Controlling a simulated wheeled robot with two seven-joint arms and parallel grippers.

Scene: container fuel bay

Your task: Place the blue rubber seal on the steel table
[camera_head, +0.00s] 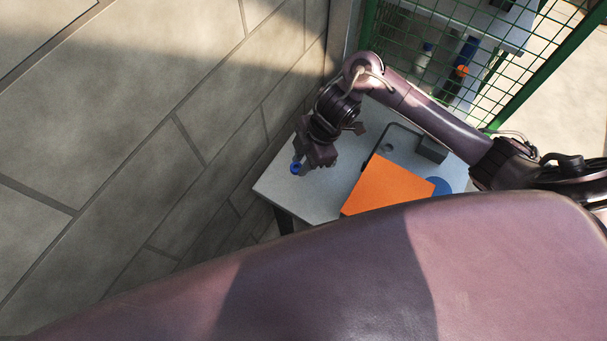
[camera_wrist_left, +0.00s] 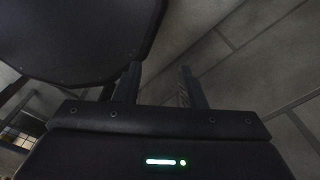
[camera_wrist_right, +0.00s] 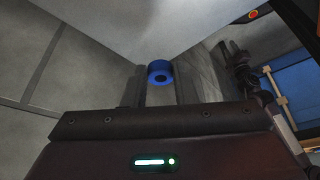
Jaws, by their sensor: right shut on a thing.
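The blue rubber seal (camera_head: 295,169) is a small ring held between the fingertips of my right gripper (camera_head: 300,163). It also shows between the fingers in the right wrist view (camera_wrist_right: 159,66). My right gripper is shut on it, over the left part of the steel table (camera_head: 325,195), near the table's edge. I cannot tell whether the seal touches the tabletop. The table corner shows just beyond the seal in the right wrist view. My left gripper (camera_wrist_left: 158,80) shows only in the left wrist view, fingers apart and empty, with floor tiles beyond.
An orange sheet or panel (camera_head: 388,187), a round blue thing (camera_head: 440,187) and a dark grey block (camera_head: 431,150) are on the table's right part. A green mesh fence (camera_head: 450,45) stands behind. Tiled floor (camera_head: 150,130) lies open to the left.

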